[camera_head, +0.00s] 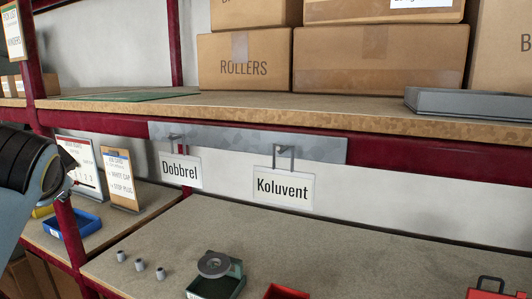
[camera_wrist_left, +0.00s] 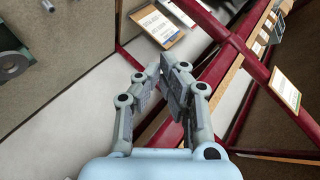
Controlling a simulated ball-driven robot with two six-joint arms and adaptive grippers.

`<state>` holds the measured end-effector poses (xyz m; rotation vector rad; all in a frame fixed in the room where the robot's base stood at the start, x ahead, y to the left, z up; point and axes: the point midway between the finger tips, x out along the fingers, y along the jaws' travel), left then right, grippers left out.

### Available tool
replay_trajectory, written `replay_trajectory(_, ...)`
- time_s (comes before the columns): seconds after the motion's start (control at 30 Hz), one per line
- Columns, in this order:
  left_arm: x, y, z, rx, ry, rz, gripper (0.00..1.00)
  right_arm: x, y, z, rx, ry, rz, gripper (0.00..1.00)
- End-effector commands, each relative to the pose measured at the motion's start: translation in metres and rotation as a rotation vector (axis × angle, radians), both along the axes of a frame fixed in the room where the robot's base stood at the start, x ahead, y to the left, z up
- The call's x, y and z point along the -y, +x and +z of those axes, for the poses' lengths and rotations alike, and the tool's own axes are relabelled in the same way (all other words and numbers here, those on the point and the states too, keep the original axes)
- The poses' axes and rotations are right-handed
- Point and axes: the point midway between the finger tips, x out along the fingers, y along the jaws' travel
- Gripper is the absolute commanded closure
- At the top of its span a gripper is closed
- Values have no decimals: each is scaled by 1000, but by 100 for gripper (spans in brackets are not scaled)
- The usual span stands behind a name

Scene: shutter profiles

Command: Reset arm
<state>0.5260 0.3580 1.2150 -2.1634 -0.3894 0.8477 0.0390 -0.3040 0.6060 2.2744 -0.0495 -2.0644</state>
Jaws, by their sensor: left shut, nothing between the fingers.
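My left gripper (camera_wrist_left: 168,72) shows in the left wrist view with its fingers together and nothing between them. It hangs in free space in front of a red rack frame. In the head view part of my left arm (camera_head: 28,175) comes in at the left edge, before the rack post. My right gripper is not in view.
A red rack has an upper shelf (camera_head: 330,110) with cardboard boxes (camera_head: 245,70) and a grey tray (camera_head: 465,103). Signs "Dobbrel" (camera_head: 180,170) and "Koluvent" (camera_head: 283,189) hang from a metal strip.

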Motion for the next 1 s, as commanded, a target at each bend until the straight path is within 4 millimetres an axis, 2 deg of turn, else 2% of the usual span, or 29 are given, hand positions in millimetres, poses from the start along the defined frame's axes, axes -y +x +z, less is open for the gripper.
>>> replay_trajectory(0.03,6,-29,-36,-51,-79,2,100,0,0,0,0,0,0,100)
replay_trajectory(0.1,18,-68,-76,-112,-200,11,100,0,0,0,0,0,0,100)
replay_trajectory(0.2,34,-119,-116,-194,-340,34,100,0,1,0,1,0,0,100)
replay_trajectory(0.3,47,-163,-142,-265,-448,61,100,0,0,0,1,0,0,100)
replay_trajectory(0.4,59,-201,-160,-330,-534,89,100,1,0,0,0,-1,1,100)
replay_trajectory(0.67,87,-291,-183,-487,-711,168,100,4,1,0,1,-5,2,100)
replay_trajectory(0.7,88,-295,-193,-499,-724,179,100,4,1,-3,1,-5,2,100)
replay_trajectory(0.87,83,-281,-257,-511,-720,190,100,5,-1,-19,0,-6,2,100)
replay_trajectory(1.0,78,-277,-317,-527,-720,202,100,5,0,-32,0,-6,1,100)
